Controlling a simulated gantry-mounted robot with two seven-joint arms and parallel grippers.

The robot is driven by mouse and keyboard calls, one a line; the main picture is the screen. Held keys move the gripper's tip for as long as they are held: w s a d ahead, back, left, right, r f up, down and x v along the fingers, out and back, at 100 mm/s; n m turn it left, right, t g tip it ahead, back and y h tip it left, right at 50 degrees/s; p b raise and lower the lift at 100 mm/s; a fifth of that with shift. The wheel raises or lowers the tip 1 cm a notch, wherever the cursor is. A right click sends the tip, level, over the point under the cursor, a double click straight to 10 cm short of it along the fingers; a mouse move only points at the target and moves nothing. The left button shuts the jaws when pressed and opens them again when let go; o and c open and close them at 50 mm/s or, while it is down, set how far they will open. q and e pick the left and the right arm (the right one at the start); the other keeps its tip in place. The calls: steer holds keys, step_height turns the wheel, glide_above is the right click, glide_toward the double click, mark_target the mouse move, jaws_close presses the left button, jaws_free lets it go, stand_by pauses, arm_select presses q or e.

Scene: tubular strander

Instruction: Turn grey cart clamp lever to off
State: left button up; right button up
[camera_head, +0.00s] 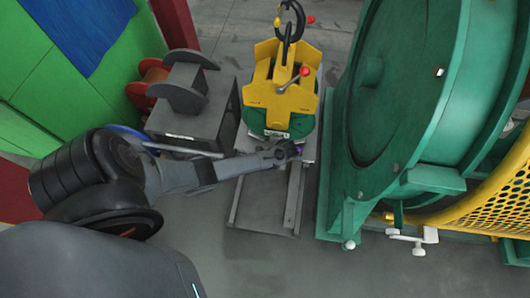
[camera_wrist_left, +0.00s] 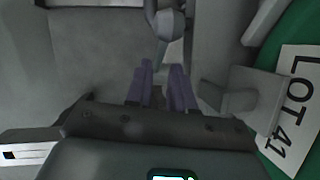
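My left gripper (camera_head: 296,150) reaches in from the left, low over the front of the grey cart (camera_head: 268,200) that carries the green spool with a yellow frame. In the left wrist view the two purple fingers of my left gripper (camera_wrist_left: 162,72) are apart with nothing between them. A grey rounded bar (camera_wrist_left: 168,24), which looks like the clamp lever, lies just beyond the fingertips, roughly in line with the gap. In the head view the lever cannot be made out behind my gripper. Its on or off position cannot be told. My right gripper is not in view.
The yellow lifting frame (camera_head: 282,98) with red knobs and a black hook sits on the green spool (camera_wrist_left: 298,150). A label (camera_wrist_left: 295,105) reads LOT 41. A dark grey block stand (camera_head: 195,112) is left, the large green strander wheel (camera_head: 405,90) right. Open floor (camera_head: 300,265) lies in front.

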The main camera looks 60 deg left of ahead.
arm_select(q)
steer(key=b+x, duration=0.3)
steer(key=x, duration=0.3)
steer(key=shift+a+f, duration=0.1)
steer(key=shift+s, duration=0.1)
jaws_close()
